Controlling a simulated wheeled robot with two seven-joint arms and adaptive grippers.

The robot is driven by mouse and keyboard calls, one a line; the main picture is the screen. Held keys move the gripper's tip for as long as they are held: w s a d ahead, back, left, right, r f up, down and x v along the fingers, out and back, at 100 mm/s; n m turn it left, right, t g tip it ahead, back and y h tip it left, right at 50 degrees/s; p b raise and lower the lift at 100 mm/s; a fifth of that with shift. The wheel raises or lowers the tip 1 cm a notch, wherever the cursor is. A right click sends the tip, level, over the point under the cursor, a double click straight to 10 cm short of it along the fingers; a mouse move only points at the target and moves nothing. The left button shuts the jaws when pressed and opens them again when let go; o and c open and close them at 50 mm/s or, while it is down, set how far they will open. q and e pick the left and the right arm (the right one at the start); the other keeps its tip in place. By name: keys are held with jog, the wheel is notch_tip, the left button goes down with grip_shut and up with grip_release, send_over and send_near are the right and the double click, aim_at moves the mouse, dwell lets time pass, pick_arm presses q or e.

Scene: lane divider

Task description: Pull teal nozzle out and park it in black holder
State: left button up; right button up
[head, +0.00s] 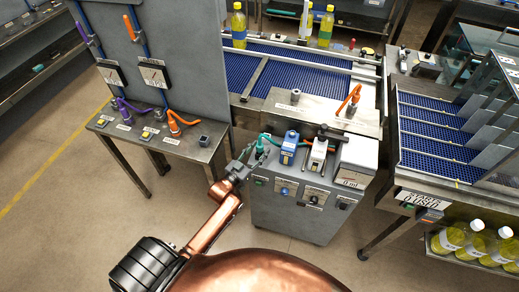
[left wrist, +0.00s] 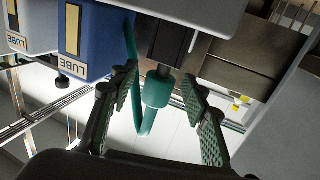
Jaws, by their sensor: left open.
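The teal nozzle (head: 262,141) stands at the left end of the grey machine cabinet, with a teal hose running toward a blue box. In the left wrist view the teal nozzle (left wrist: 158,90) is against a dark block (left wrist: 167,42), with its hose curving beside it. My left gripper (head: 249,157) is open at the nozzle. Its green-padded fingers (left wrist: 158,100) are on either side of the nozzle, with gaps visible. A small dark, open-topped block (head: 205,140) sits at the right end of the left table; I cannot tell whether it is the black holder. My right gripper is not in view.
The blue LUBE box (head: 290,142) and a white box (head: 318,152) stand right of the nozzle on the cabinet (head: 300,208). A blue conveyor (head: 300,72) lies behind.

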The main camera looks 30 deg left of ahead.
pick_arm(q)
jog(key=s, duration=1.1)
jog(key=shift+s+a, duration=0.25)
jog(key=shift+a, duration=0.15)
jog(key=s+f+g+y, duration=0.1)
jog(key=s+f+g, duration=0.3)
jog(key=f, duration=0.9)
jog(key=s+f+g, duration=0.2)
jog(key=s+f, duration=0.3)
jog(key=f, duration=0.7)
jog(key=s+f+g+y, duration=0.1)
jog(key=s+f+g, duration=0.3)
jog(key=f, duration=0.9)
jog(key=s+d+f+g, duration=0.1)
jog(key=s+f+g, duration=0.1)
jog(key=s+f, duration=0.4)
jog(key=s+d+f+g, duration=0.2)
jog(key=s+f, duration=0.5)
jog(key=s, duration=0.9)
jog(key=s+d+f+g, duration=0.1)
jog(key=s+f+g, duration=0.2)
jog(key=s+f, duration=0.3)
jog(key=s, duration=0.5)
jog(key=shift+s+d+f+m+h, duration=0.25)
jog(key=shift+d+f+m+h, duration=0.05)
jog(key=shift+d+f, duration=0.1)
